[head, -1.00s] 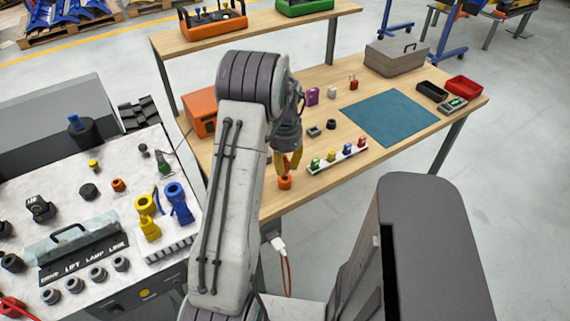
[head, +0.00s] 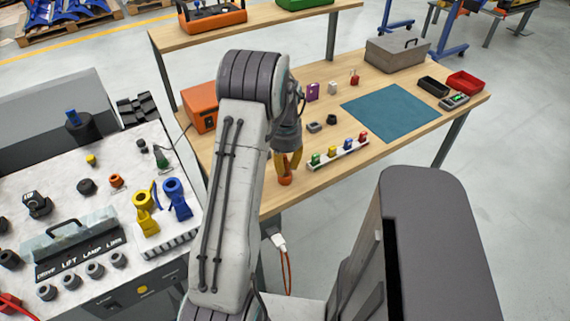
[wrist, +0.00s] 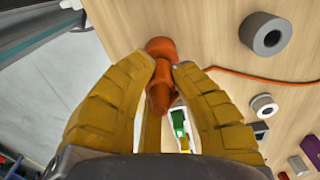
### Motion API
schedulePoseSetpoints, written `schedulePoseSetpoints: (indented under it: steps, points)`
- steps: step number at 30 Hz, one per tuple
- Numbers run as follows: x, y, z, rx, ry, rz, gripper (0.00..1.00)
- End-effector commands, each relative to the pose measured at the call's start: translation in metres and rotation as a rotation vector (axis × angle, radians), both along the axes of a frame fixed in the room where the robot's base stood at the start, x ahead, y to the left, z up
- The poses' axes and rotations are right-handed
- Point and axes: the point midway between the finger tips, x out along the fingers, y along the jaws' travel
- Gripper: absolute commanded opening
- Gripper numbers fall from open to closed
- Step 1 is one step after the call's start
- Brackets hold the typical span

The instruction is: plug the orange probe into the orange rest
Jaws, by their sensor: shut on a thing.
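My gripper (head: 286,165) has its yellow fingers closed around an orange piece (head: 285,181), which looks like the orange probe, at the front edge of the wooden bench. In the wrist view the orange piece (wrist: 160,75) lies between the fingertips, with a wide round end away from the palm and a tapered end toward it. Whether the wide end is a separate part is unclear. A small orange round piece (head: 116,181) stands on the console at left. I cannot tell whether it is the orange rest.
A white strip (head: 340,153) with several coloured pieces lies right of my gripper. An orange cord (wrist: 230,75) crosses the bench in the wrist view. The blue mat (head: 390,112) is clear. An orange box (head: 203,107) is at left.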

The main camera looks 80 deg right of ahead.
Motion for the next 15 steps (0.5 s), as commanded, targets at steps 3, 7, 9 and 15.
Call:
schedulePoseSetpoints:
  steps: [3,7,9,15]
  points:
    - [0.0,0.0,-0.0037,0.0,0.0,0.0,0.0]
    - [0.0,0.0001,-0.0065,0.0,0.0,0.0,0.0]
    - [0.0001,0.0,-0.0077,0.0,0.0,0.0,0.0]
    - [0.0,0.0001,-0.0064,0.0,0.0,0.0,0.4]
